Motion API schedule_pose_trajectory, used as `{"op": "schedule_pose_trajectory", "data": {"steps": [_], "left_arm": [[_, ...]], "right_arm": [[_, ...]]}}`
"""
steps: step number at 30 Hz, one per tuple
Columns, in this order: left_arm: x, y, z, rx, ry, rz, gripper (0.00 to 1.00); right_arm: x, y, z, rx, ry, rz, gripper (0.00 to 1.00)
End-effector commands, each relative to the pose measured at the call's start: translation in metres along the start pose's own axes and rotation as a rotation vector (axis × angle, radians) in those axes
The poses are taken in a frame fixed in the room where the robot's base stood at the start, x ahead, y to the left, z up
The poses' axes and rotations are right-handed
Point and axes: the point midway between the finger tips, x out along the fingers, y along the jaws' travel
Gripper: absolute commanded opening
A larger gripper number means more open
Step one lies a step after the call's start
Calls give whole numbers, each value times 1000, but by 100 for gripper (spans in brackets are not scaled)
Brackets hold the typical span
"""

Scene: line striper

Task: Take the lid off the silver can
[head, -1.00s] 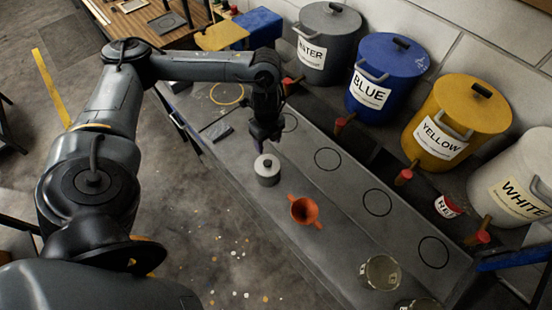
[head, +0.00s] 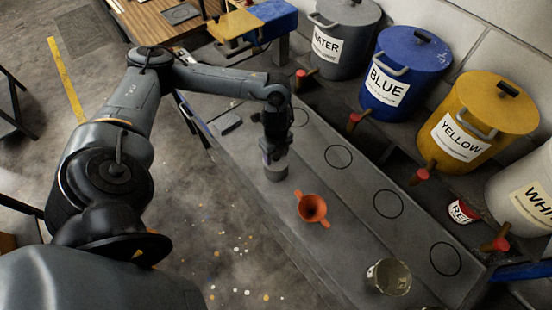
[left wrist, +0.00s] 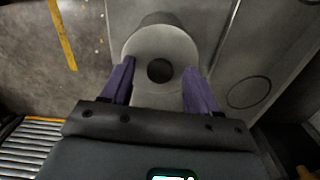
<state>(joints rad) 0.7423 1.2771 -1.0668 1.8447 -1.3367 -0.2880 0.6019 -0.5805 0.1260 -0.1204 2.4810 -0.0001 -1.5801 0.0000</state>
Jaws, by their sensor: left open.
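The silver can (head: 277,173) stands upright on the grey bench, partly hidden by my left gripper in the head view. In the left wrist view its round grey lid (left wrist: 158,42) with a dark knob (left wrist: 160,70) lies between the fingers. My left gripper (head: 273,156) points down right over the can. Its purple fingers are spread on both sides of the lid in the left wrist view (left wrist: 160,68), open and holding nothing. Whether a finger touches the lid, I cannot tell. My right gripper is not in view.
An orange funnel (head: 312,208) sits close to the can on the right. An open tin (head: 388,277) stands further along. Large blue (head: 405,75) and yellow (head: 480,125) drums with taps line the back. The bench between has bare drawn circles (head: 388,204).

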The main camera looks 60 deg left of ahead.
Motion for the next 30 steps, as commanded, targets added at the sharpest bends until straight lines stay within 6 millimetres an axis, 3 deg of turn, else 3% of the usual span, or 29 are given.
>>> {"op": "schedule_pose_trajectory", "data": {"steps": [7, 19, 30], "left_arm": [[2, 0, 0, 0, 0, 0, 60], [1, 0, 0, 0, 0, 0, 1], [-2, 0, 0, 0, 0, -1, 1]], "right_arm": [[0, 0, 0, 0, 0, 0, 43], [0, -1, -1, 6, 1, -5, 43], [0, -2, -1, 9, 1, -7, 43]]}}
